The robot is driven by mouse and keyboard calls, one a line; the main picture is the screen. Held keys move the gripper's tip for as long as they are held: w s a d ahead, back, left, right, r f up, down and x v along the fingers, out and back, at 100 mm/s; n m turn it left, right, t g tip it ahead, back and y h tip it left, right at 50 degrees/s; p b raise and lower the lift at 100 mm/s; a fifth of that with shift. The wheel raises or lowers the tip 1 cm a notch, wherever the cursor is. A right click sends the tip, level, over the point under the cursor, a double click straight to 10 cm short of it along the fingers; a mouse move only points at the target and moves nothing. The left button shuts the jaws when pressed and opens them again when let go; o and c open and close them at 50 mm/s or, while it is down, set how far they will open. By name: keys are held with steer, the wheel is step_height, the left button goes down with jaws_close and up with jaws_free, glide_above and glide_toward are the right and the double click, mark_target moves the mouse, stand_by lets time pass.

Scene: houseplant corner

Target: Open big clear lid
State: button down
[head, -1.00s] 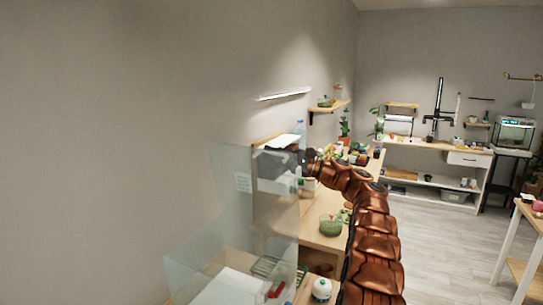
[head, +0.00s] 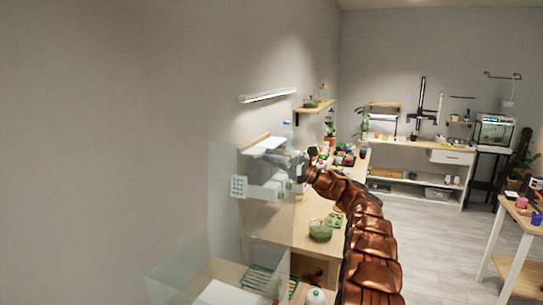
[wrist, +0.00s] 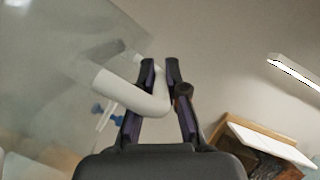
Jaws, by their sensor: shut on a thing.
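The big clear lid (head: 222,168) stands roughly upright in the head view, a see-through panel raised above a clear box (head: 180,270) at the bottom left. Its white bent handle (wrist: 118,90) shows in the wrist view, with the clear panel (wrist: 50,50) behind it at the left. My gripper (wrist: 160,66) is shut on the handle, which passes between its two fingers. In the head view my gripper (head: 278,164) is at the lid's upper right, partly seen through the clear panel. The lid's hinge edge is not clear.
A wooden bench (head: 285,232) runs along the wall beyond the lid, with a green bowl (head: 320,231) and several small pots. A wall lamp bar (head: 267,95) and a small shelf (head: 314,107) are above. Open floor (head: 425,240) lies right of my arm.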

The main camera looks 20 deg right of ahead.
steer(key=shift+w+f, duration=0.15)
steer(key=c, duration=1.5)
jaws_free()
steer(key=shift+d, duration=0.1)
steer(key=v, duration=1.2)
